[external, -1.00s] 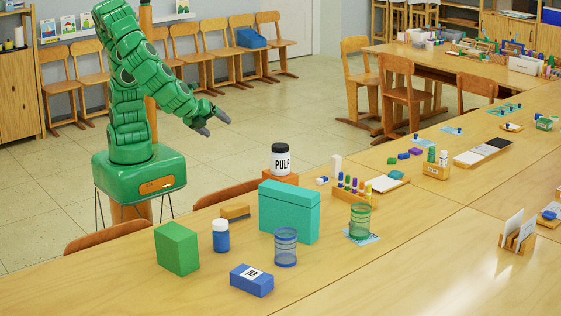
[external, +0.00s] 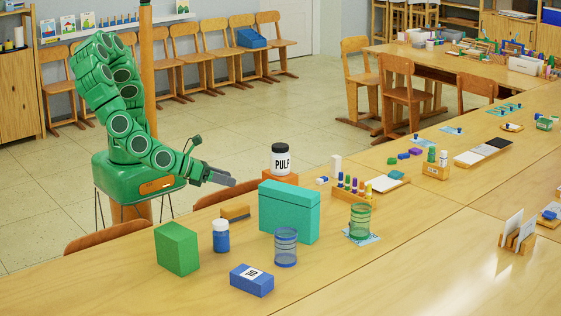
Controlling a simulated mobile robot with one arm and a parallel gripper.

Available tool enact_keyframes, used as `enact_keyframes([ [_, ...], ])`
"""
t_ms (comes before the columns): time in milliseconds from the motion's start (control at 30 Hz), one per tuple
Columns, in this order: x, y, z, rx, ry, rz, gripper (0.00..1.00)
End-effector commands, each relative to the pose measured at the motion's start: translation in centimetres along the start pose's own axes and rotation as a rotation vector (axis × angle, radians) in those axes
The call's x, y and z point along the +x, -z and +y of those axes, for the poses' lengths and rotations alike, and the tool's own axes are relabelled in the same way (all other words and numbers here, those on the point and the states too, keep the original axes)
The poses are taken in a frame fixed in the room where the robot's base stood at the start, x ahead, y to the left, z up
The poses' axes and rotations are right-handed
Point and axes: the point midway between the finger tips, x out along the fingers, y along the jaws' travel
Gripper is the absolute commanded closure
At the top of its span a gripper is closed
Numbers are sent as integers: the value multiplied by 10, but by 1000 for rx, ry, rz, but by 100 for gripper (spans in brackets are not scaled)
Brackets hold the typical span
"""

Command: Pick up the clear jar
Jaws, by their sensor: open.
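No jar is marked as the clear one. Two see-through ringed containers stand on the near table: a blue-tinted one (external: 286,248) in front of the teal box, and a green-tinted one (external: 360,220) to its right on a light blue patterned sheet (external: 372,239). A white jar (external: 281,162) with a black lid and "PULP" label stands on an orange block (external: 280,179) behind the teal box. My gripper (external: 231,181) is open and empty, left of the PULP jar and apart from all of these.
The teal box (external: 289,214) partly hides the orange block. A green block (external: 177,248), a blue-and-white bottle (external: 221,236), a brush-like block (external: 235,212) and a blue labelled box (external: 251,280) stand nearby. A rack of coloured pegs (external: 352,190) is to the right. The front right tabletop (external: 410,280) is clear.

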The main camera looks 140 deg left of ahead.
Motion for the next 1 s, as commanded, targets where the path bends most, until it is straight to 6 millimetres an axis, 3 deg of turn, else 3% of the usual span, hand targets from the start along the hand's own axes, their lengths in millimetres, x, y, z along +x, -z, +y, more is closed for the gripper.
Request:
enact_keyframes([
  [100, -3, 28, -15, 112, 60, 8, 19],
  [300, -7, 62, -29, 237, 125, 23, 19],
  [1000, 6, 104, -25, 269, 142, 26, 19],
])
